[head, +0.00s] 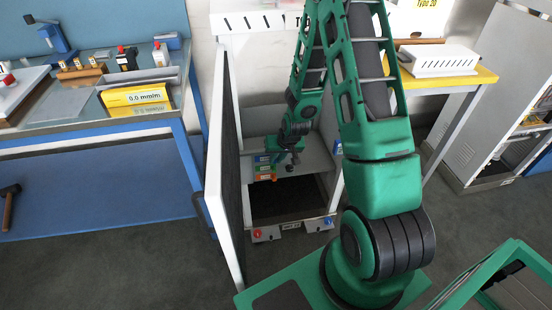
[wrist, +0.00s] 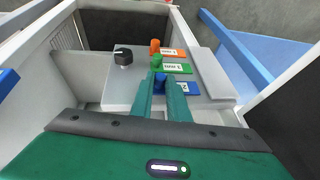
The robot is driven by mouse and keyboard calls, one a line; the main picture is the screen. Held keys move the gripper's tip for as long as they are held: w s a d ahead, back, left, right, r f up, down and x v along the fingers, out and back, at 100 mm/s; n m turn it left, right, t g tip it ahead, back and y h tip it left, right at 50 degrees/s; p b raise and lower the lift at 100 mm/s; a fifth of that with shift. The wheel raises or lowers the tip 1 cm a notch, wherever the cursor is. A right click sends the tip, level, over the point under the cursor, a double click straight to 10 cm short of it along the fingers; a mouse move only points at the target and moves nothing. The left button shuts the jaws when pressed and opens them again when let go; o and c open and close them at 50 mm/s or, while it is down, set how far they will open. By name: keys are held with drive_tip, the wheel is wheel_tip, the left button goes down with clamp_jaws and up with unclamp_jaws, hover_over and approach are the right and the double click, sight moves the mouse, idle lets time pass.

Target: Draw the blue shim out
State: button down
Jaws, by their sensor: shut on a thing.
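The blue shim (wrist: 192,88) is a flat blue piece with a white label and a round blue knob, in the wrist view. It lies at the near end of a row on a grey block inside the open cabinet. My gripper (wrist: 161,82) is shut on the blue knob, one finger on each side, and the fingers hide part of the shim. The blue shim also shows in the head view (head: 262,159), with my gripper (head: 276,147) beside it. I cannot tell if it is raised from its seat.
A green shim (wrist: 177,68) and an orange shim (wrist: 168,52) lie beside the blue one, close to my fingers. A black knob (wrist: 123,57) stands on the same block. The cabinet door (head: 228,165) stands open on the left. Cabinet walls close in on both sides.

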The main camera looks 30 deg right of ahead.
drive_tip(key=shift+d, duration=0.25)
drive_tip(key=c, duration=1.8)
unclamp_jaws()
drive_tip(key=shift+o, duration=0.6)
drive_tip(key=shift+a, duration=0.1)
drive_tip(key=v, duration=1)
drive_tip(key=shift+s+r, duration=0.15)
drive_tip(key=shift+r, duration=0.15)
